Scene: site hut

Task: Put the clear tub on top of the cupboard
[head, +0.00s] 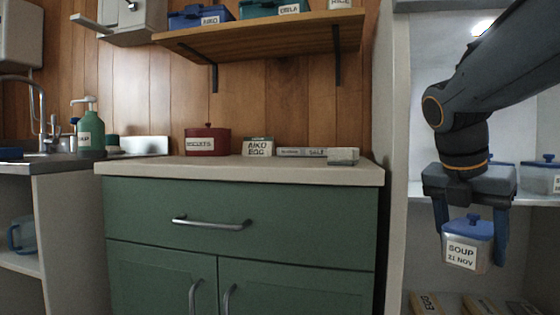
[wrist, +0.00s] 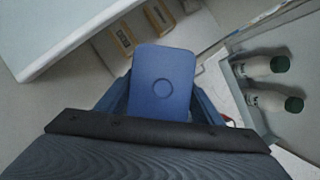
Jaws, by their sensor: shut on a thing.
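A clear tub (head: 466,256) with a blue lid and a label reading "SOUP 21 NOV" is at the right of the head view. My gripper (head: 472,236) points down and is shut on it, one finger on each side. The tub hangs upright in front of the open fridge-like shelving. In the wrist view the blue lid of the tub (wrist: 163,82) fills the space between my fingers, hiding its body. The green cupboard (head: 240,200) with a pale top (head: 300,171) stands left of my gripper.
On the cupboard top are a red biscuits tin (head: 207,140), a box labelled "AIKO EGG" (head: 257,146), flat boxes and a grey block (head: 343,156). Its front strip is clear. A wooden shelf (head: 260,37) hangs above. Another blue-lidded tub (head: 541,176) stands on the right shelf.

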